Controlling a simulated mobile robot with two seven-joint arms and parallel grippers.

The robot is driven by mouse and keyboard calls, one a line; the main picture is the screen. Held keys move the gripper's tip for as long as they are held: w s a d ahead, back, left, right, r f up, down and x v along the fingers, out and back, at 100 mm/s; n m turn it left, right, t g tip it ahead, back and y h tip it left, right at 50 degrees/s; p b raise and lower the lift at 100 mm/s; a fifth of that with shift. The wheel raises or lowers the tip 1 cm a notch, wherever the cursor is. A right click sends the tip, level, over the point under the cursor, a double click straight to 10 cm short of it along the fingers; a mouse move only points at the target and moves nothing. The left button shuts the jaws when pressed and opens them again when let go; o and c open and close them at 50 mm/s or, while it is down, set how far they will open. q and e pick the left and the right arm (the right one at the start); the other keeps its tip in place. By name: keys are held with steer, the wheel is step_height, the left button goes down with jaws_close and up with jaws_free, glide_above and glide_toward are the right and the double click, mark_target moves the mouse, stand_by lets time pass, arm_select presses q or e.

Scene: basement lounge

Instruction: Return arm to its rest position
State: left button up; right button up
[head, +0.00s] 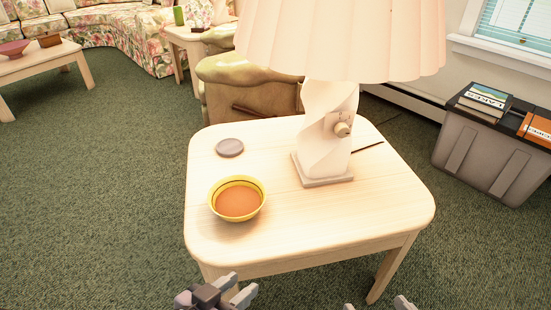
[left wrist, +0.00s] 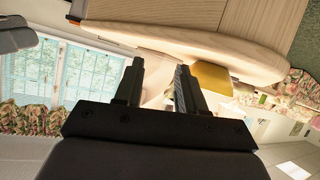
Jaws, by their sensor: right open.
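My left gripper (head: 240,284) is at the bottom edge of the head view, in front of the table's near edge. In the left wrist view (left wrist: 159,78) its two fingers stand apart with nothing held between them. My right gripper (head: 376,304) shows only its fingertips at the bottom edge of the head view, to the right of the left one. These tips are apart, and nothing shows between them. Both grippers appear clear of the things on the table.
A pale wooden table (head: 270,240) holds a yellow bowl (head: 238,199) with orange contents, a grey disc (head: 230,147) and a white lamp (head: 328,135). A grey bin (head: 487,160) stands right. An armchair (head: 248,85) is behind the table.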

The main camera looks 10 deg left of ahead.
arm_select(q)
steer(key=s+a+r+y+p, duration=0.1)
steer(key=s+a+r+p, duration=0.1)
steer(key=r+p, duration=0.5)
steer(key=s+a+r+g+y+p, duration=0.1)
steer(key=a+r+p, duration=0.4)
steer(key=p, duration=1.2)
steer(key=shift+s+a+r+n+y+p, duration=0.25)
steer(key=shift+s+r+y+p, duration=0.2)
steer(key=shift+r, duration=0.5)
arm_select(e)
steer(key=s+d+r+h, duration=0.1)
steer(key=s+d+r, duration=0.1)
steer(key=r, duration=0.5)
steer(key=s+d+r+g+h, duration=0.1)
steer(key=s+d+r+h, duration=0.1)
steer(key=d+r, duration=0.3)
steer(key=shift+d+r+m, duration=0.2)
steer(key=shift+r+m, duration=0.1)
steer(key=shift+r, duration=0.6)
